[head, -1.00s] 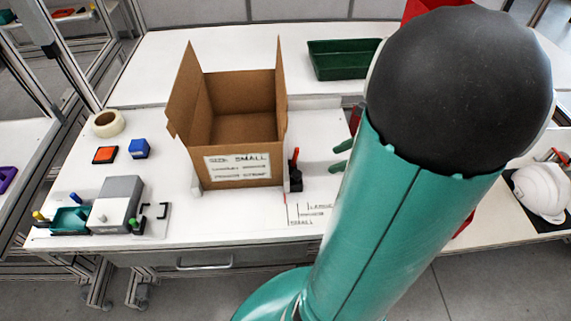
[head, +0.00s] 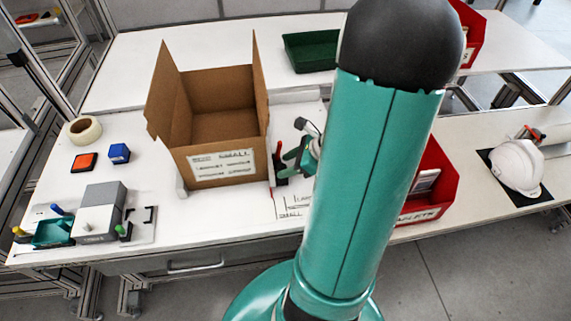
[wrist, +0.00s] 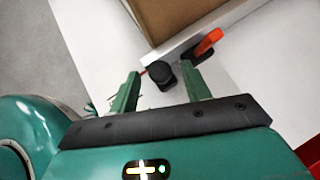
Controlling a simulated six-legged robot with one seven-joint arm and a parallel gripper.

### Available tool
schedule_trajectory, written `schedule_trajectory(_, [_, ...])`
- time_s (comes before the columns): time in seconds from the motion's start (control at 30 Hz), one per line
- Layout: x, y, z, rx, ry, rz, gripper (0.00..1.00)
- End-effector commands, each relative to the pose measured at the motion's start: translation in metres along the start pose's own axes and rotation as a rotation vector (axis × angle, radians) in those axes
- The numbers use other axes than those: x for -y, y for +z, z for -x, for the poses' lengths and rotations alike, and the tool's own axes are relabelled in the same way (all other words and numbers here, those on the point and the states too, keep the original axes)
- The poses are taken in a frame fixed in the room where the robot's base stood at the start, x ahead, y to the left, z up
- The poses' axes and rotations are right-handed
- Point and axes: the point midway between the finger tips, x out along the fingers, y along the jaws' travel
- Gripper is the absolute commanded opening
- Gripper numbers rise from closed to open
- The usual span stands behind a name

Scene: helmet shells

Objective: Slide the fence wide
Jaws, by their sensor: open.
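The fence (wrist: 196,36) shows in the wrist view as a pale strip along the box's edge. A black knob (wrist: 160,74) and an orange-red lever (wrist: 208,42) on a dark base sit beside it. In the head view the red lever (head: 278,160) stands by the box's right side. My gripper (wrist: 160,69) is open and empty, with green fingers pointing toward the fence. The knob appears in the gap between the fingertips; I cannot tell whether they touch it. In the head view my gripper (head: 303,152) is just right of the lever, partly hidden by my arm.
An open cardboard box (head: 222,166) with a size label stands left of the fence. Printed marks (head: 292,206) lie on the table in front. A red bin (head: 436,190) stands right, behind my arm. A green tray (head: 308,52) is behind.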

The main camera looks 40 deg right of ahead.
Motion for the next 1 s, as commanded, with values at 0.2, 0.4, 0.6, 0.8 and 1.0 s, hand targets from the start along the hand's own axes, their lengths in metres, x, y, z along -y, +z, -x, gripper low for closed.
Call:
schedule_trajectory(0.2, [-0.001,0.001,-0.012,-0.001,0.0,0.0,0.48])
schedule_trajectory(0.4, [0.0,0.001,-0.012,0.0,0.0,0.0,0.46])
schedule_trajectory(0.6, [0.0,0.001,-0.011,0.0,0.0,0.0,0.06])
schedule_trajectory(0.8, [0.001,0.0,-0.01,0.0,0.0,0.0,0.0])
schedule_trajectory(1.0, [0.015,-0.023,0.011,0.0,-0.003,-0.002,0.0])
